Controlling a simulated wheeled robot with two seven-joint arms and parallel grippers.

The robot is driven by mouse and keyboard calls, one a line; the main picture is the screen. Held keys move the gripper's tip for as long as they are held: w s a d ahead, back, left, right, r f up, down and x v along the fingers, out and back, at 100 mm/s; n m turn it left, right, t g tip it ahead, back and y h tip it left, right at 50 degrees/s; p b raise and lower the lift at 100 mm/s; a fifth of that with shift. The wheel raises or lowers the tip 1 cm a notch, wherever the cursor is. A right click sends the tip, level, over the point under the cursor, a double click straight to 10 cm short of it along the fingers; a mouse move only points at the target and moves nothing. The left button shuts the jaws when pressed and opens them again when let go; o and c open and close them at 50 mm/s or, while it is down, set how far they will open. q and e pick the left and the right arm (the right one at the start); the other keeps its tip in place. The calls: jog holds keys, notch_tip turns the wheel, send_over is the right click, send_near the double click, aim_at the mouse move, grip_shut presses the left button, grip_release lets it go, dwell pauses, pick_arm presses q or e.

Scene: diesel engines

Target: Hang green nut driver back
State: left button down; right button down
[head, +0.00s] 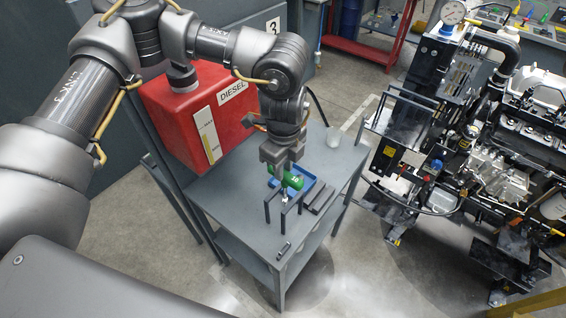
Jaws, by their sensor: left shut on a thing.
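The green nut driver (294,182) is upright or nearly so in the head view, with its green handle just below my left gripper (283,172). My left gripper points down and is shut on the handle. A short metal shaft shows below the handle, between the bars of a dark rack (267,209) on the grey table. I cannot tell whether the driver touches the rack. My right gripper is not in view.
A blue tray (311,188) sits behind the driver on the grey table (231,208). Dark bars (322,200) lie to its right, and a small dark object (284,250) lies near the front edge. A red diesel tank (185,125) stands left; an engine (500,170) stands right.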

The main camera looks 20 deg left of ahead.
aim_at(283, 184)
pick_arm(q)
jog(key=shift+f+b, duration=2)
jog(key=shift+f, duration=1.15)
jog(key=shift+w+a+f+b, duration=0.1)
jog(key=shift+f+b, duration=0.35)
jog(key=shift+f, duration=0.1)
jog(key=c, duration=1.1)
grip_release()
jog(key=shift+o, duration=0.3)
jog(key=shift+o, duration=1.4)
